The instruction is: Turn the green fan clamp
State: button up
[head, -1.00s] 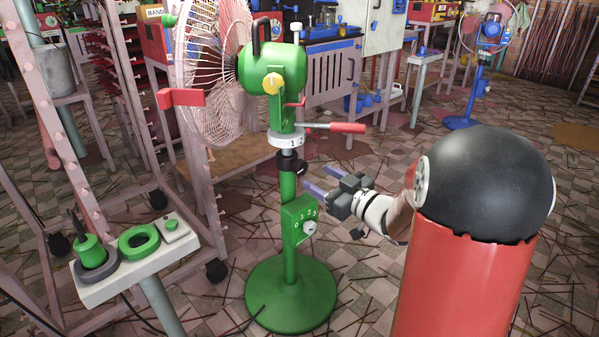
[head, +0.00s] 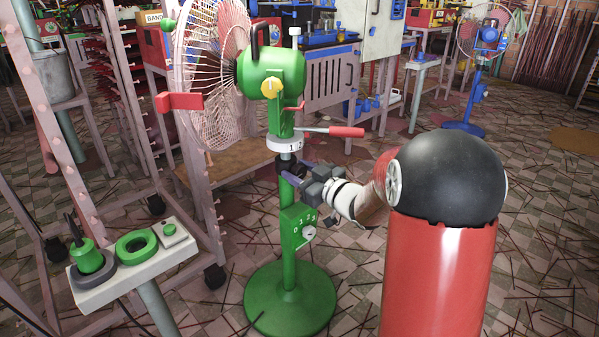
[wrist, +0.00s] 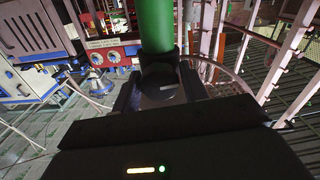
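The green fan (head: 270,70) stands on a green pole with a round green base (head: 290,300). Its clamp (head: 288,165) is a dark collar on the pole, just under the white numbered ring (head: 285,142). My gripper (head: 294,172) reaches in from the right at clamp height, its fingers apart. In the wrist view the green pole (wrist: 156,25) rises straight ahead. The dark clamp (wrist: 160,75) sits between my fingertips, which lie on either side of it. Contact with the clamp cannot be made out.
A green control box (head: 297,226) with a dial is on the pole below my gripper. A red-handled lever (head: 345,131) sticks out right above it. A white stand (head: 135,262) with green parts is front left. A blue fan (head: 470,95) stands back right. Racks stand left.

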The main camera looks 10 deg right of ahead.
jog(key=c, duration=0.6)
jog(key=shift+c, duration=0.2)
jog(key=shift+r+p, duration=0.1)
jog(key=shift+p, duration=0.2)
jog(key=m+p, duration=0.2)
jog(key=shift+r+m, duration=0.1)
jog(key=shift+m, duration=0.3)
jog(key=shift+m+p, duration=1.65)
jog(key=shift+m, duration=0.05)
jog(key=shift+f, duration=0.2)
jog(key=o, duration=1)
